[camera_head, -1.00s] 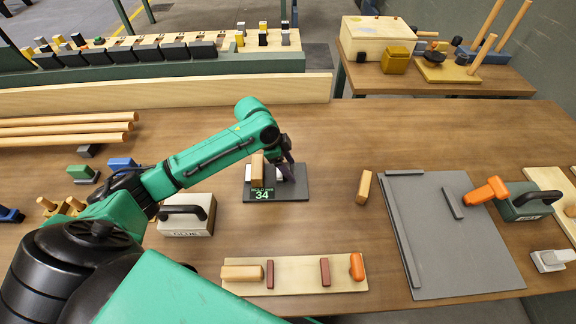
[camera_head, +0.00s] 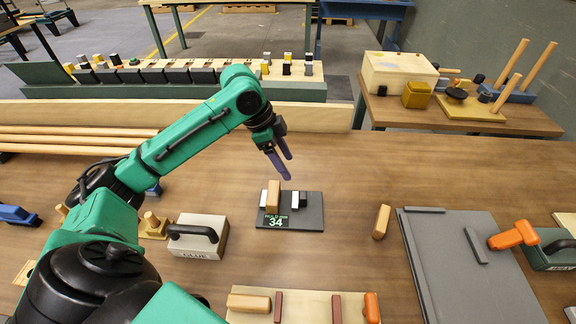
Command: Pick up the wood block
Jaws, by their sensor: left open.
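A wood block (camera_head: 273,196) stands upright on a dark pad (camera_head: 310,221) whose green display reads 34. A white piece (camera_head: 295,200) and a dark piece stand just right of it on the pad. My left gripper (camera_head: 285,167) is above and behind the pad, its dark fingers pointing down to the right, apart and empty. It is clear of the block. Another wood block (camera_head: 381,222) lies alone on the table to the right. A wood piece (camera_head: 248,303) lies on a light board at the front. My right gripper is not in view.
A white glue box with a black handle (camera_head: 199,236) stands left of the pad. A grey sheet (camera_head: 460,265) with an orange-handled tool (camera_head: 513,236) is at right. Wooden rods (camera_head: 70,140) lie at left. The table behind the pad is clear.

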